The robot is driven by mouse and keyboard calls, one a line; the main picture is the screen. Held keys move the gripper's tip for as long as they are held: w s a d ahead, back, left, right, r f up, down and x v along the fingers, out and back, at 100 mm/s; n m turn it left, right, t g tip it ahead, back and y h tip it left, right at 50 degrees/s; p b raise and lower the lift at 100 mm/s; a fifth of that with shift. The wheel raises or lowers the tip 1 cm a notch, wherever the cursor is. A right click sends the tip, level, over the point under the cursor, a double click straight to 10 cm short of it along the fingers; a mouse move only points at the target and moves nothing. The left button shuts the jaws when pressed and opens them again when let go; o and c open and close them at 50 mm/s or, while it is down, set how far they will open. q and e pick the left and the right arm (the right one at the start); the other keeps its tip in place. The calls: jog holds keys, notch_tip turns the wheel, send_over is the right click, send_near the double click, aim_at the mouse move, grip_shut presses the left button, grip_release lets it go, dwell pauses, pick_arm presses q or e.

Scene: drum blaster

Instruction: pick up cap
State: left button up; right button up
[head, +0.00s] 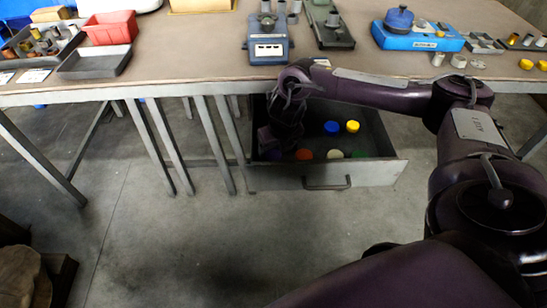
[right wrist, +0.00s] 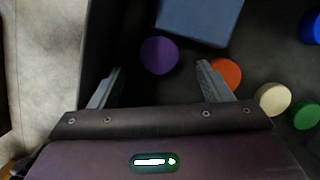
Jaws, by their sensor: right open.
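Several round caps lie in the open drawer (head: 377,176) under the table. In the head view I see a blue cap (head: 332,128), a yellow cap (head: 352,127), an orange-red cap (head: 304,154), a cream cap (head: 335,154) and a green cap (head: 358,154). My right gripper (right wrist: 160,67) is open, pointing down into the drawer's left part. In the right wrist view a purple cap (right wrist: 159,55) shows between its fingertips, apart from both. The orange cap (right wrist: 225,73) is just right of the right finger. My left gripper is not in view.
A blue-grey flat-sided object (right wrist: 200,20) lies close beyond the purple cap. The drawer's left wall (right wrist: 98,50) runs near the left finger. The table (head: 190,65) above holds a red bin (head: 110,28), a grey tray (head: 95,62) and blue devices (head: 268,45).

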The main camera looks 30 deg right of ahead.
aim_at(274, 156)
jog(key=x, duration=0.4)
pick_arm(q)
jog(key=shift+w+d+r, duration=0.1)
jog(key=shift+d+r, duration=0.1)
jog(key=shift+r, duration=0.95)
pick_arm(e)
jog(key=c, duration=1)
